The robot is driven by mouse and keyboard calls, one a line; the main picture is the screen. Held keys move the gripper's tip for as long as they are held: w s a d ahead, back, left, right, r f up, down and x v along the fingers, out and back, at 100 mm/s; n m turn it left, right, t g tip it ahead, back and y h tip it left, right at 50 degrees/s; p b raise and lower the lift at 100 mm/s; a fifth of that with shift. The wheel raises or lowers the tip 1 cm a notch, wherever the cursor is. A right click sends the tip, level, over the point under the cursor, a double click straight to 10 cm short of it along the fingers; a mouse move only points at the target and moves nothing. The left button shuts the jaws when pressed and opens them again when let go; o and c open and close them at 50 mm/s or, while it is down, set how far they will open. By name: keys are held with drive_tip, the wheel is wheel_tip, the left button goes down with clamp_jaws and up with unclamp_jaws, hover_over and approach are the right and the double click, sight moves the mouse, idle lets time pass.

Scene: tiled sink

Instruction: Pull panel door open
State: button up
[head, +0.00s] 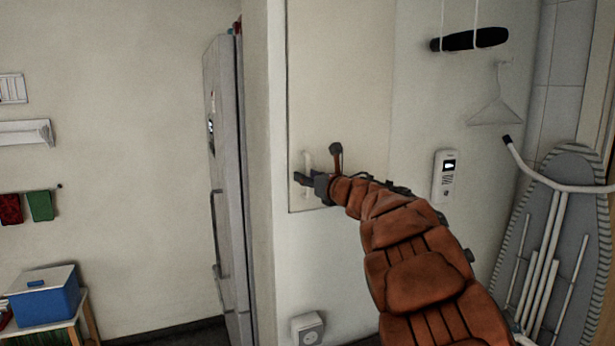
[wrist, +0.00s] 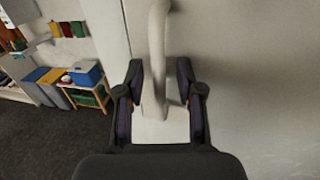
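The panel door (head: 340,80) is a pale flat panel set in the wall, centre of the head view. It looks flush with the wall. Its white bar handle (wrist: 157,60) runs upright in the wrist view, and a small part of the handle (head: 308,160) shows in the head view. My gripper (head: 318,166) is at the panel's lower left. In the wrist view my gripper (wrist: 165,80) has its fingers spread, one on each side of the handle's lower part, with gaps visible. Contact between fingers and handle is not apparent.
A grey fridge (head: 226,180) stands left of the panel. To the right are a wall intercom (head: 446,176), a hanger (head: 495,110) and a leaning ironing board (head: 550,240). A wall socket (head: 307,328) is below. A blue box (head: 45,297) sits at far left.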

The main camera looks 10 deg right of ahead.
clamp_jaws()
idle(0.6)
